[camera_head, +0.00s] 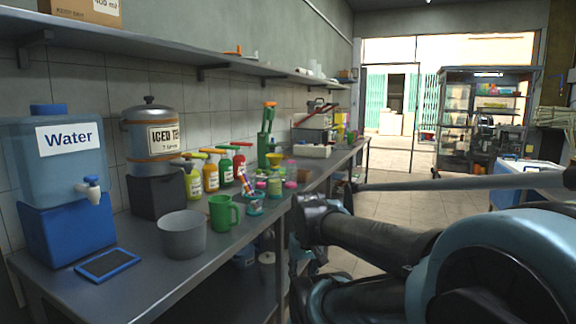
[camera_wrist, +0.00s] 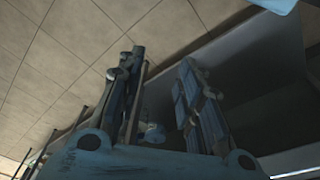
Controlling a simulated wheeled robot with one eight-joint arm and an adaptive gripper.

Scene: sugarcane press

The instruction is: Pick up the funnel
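A small yellow, cup-like thing (camera_head: 275,159) stands among the bottles and cups on the long metal counter. It may be the funnel, but it is too small to be sure. In the wrist view my gripper (camera_wrist: 161,62) is open, with its two fingers apart and nothing held between the tips. Tiled floor and a dark counter side or shelf lie beyond the fingers. No funnel can be made out in the wrist view. In the head view my arm fills the lower right, beside the counter's front edge, and the fingers cannot be clearly made out.
The metal counter (camera_head: 135,285) holds a water dispenser (camera_head: 62,160), an iced tea urn (camera_head: 150,140), a grey pot (camera_head: 181,235), a green mug (camera_head: 222,213) and several coloured bottles (camera_head: 210,176). A wall shelf (camera_head: 130,50) runs above. Open floor (camera_head: 400,168) lies to the right.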

